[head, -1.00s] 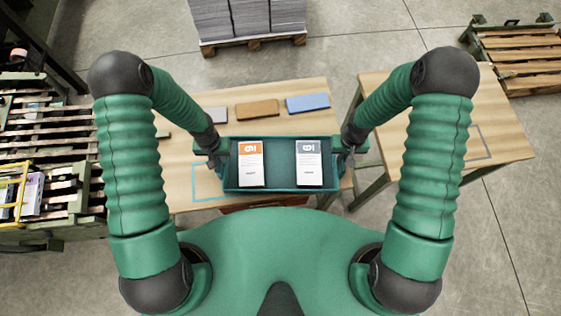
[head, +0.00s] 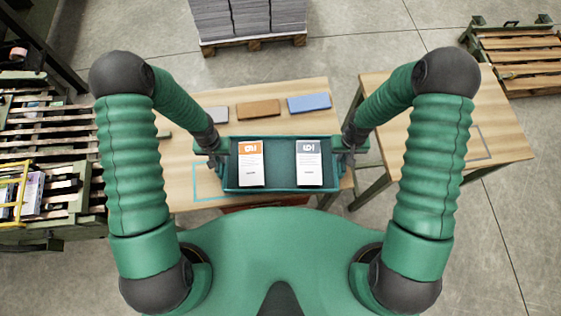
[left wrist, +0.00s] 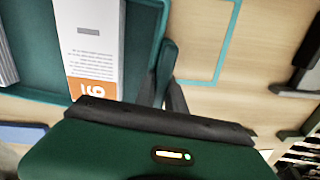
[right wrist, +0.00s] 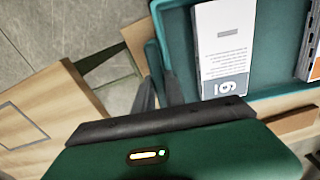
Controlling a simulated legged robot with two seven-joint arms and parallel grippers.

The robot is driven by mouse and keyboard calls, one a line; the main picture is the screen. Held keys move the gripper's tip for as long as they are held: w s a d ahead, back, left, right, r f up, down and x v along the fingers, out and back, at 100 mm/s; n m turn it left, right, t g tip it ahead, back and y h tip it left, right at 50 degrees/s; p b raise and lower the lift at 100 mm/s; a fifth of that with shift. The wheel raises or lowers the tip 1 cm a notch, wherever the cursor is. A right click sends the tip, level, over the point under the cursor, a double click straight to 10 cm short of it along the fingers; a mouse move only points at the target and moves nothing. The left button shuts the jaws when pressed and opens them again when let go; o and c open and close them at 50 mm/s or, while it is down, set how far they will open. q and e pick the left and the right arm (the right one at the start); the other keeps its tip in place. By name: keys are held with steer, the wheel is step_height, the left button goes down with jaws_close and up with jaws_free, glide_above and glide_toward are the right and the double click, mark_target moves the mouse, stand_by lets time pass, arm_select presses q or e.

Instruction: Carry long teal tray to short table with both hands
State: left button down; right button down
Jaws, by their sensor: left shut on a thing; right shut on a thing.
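The long teal tray (head: 280,170) is at the front of the long wooden table, level across its width. I cannot tell whether it touches the tabletop. A white booklet with an orange top (head: 250,164) and one with a grey top (head: 310,165) lie in it. My left gripper (head: 222,158) is shut on the tray's left end wall, also seen in the left wrist view (left wrist: 165,85). My right gripper (head: 343,157) is shut on its right end wall, also seen in the right wrist view (right wrist: 160,85). The short table (head: 505,148) stands at the right, partly hidden by my right arm.
Grey, brown and blue blocks (head: 308,103) lie along the back of the long table (head: 180,185). A teal outline (head: 205,196) marks its left front. A gap separates the two tables. The short table's visible top is clear, with a grey outline (head: 485,143).

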arm_select(q)
steer(key=shift+s, duration=0.15)
arm_select(e)
steer(key=shift+w+r, duration=0.1)
steer(key=shift+w, duration=0.05)
